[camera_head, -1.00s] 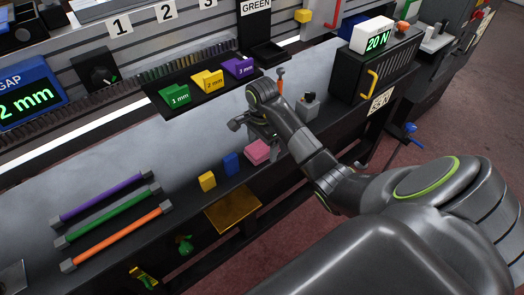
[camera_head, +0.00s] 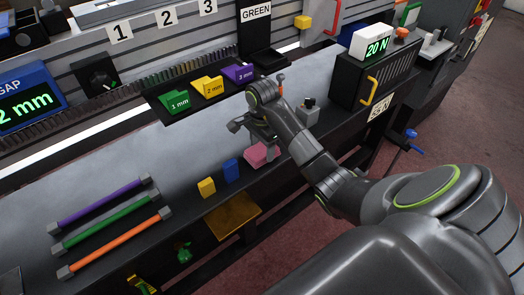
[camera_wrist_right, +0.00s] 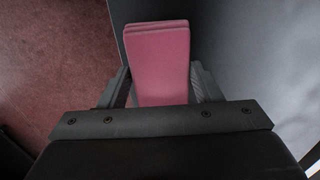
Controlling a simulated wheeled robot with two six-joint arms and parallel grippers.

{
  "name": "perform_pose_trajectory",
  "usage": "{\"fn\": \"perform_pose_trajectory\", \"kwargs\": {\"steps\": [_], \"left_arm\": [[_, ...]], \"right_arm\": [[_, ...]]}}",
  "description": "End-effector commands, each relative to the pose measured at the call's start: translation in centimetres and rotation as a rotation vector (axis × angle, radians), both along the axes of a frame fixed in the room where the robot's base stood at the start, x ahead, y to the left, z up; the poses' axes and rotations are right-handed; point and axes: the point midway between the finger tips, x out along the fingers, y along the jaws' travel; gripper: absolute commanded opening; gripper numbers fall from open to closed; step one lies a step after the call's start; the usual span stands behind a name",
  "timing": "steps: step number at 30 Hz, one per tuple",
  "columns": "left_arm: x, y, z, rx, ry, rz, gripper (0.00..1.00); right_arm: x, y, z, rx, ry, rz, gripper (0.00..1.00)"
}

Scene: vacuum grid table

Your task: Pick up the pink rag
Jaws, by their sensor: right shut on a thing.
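The pink rag (camera_head: 256,156) is a folded block near the front edge of the table, to the right of the blue and yellow blocks. In the right wrist view the pink rag (camera_wrist_right: 160,58) stands between the two fingers and reaches out beyond them. My right gripper (camera_head: 257,140) is at the rag, pointing down; in the right wrist view its fingers (camera_wrist_right: 162,88) are shut on the rag's sides. Whether the rag still touches the table I cannot tell. My left gripper is not in view.
A yellow block (camera_head: 207,187) and a blue block (camera_head: 231,170) stand just left of the rag. Purple, green and orange rods (camera_head: 110,238) lie further left. A black tray with coloured tags (camera_head: 208,88) is behind. A 20 N display box (camera_head: 376,42) is at the right.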

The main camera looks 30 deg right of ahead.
Motion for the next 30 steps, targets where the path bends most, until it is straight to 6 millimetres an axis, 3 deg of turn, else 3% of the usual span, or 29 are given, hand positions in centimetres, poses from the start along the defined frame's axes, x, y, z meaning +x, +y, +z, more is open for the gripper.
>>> {"fn": "perform_pose_trajectory", "kwargs": {"steps": [19, 23, 30], "left_arm": [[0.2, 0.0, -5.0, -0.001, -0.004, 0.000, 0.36], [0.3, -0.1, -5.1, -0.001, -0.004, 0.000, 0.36], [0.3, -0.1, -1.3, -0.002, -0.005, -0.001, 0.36]], "right_arm": [[1.0, -13.3, -0.4, -0.005, 0.002, -0.005, 0.36], [1.1, -13.0, 2.7, -0.004, -0.003, 0.000, 0.36], [1.0, -12.9, 6.8, -0.001, 0.002, 0.000, 0.36]]}}
